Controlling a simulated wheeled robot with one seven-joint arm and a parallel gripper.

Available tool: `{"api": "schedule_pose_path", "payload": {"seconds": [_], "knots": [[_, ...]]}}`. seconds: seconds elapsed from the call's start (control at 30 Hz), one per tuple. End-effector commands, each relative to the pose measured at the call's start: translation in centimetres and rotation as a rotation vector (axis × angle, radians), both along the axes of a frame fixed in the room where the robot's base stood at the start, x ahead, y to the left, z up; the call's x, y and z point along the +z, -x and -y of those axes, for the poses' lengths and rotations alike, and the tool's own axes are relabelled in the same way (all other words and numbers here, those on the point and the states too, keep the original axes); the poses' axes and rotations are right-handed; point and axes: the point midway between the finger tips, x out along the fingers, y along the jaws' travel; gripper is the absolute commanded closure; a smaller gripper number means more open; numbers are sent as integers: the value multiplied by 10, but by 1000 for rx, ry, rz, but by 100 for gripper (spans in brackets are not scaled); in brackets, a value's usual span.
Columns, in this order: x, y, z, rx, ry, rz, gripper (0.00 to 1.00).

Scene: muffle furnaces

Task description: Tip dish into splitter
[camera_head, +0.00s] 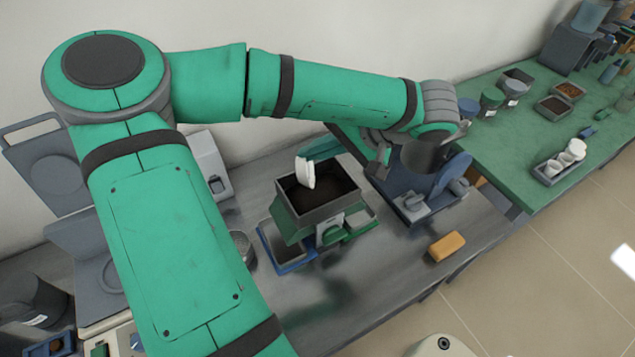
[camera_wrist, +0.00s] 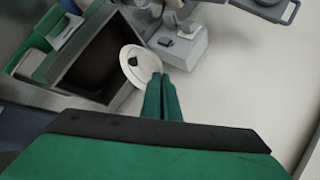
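The splitter is a green box-shaped hopper with a grey rim (camera_head: 335,207) and a dark inside, standing on the grey bench. In the wrist view its open top (camera_wrist: 75,85) is at the left. The white round dish (camera_head: 304,175) is tilted steeply, almost on edge, over the splitter's opening. In the wrist view the dish (camera_wrist: 143,75) shows a small dark patch on its face. My gripper (camera_wrist: 160,80) has its green fingers closed together on the dish's rim. In the head view the fingers (camera_head: 318,148) come from the right, partly hidden by my arm.
A blue-rimmed tray (camera_head: 270,240) and a green tray (camera_head: 363,227) sit at the splitter's sides. A blue device (camera_head: 425,200) and a yellow block (camera_head: 447,246) are to the right. A light grey instrument (camera_head: 210,165) stands behind. The front bench is clear.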

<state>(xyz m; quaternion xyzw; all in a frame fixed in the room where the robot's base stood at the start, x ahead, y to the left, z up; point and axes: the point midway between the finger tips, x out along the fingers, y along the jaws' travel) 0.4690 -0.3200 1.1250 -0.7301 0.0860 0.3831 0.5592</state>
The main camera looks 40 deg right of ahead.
Motion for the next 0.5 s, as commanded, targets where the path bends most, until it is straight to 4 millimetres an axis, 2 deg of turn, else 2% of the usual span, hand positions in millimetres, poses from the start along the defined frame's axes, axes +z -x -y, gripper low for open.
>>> {"api": "schedule_pose_path", "payload": {"seconds": [0.27,0.5], "knots": [[0,0,1,0,-4,3,100],[0,-2,11,-2,-46,40,100]]}}
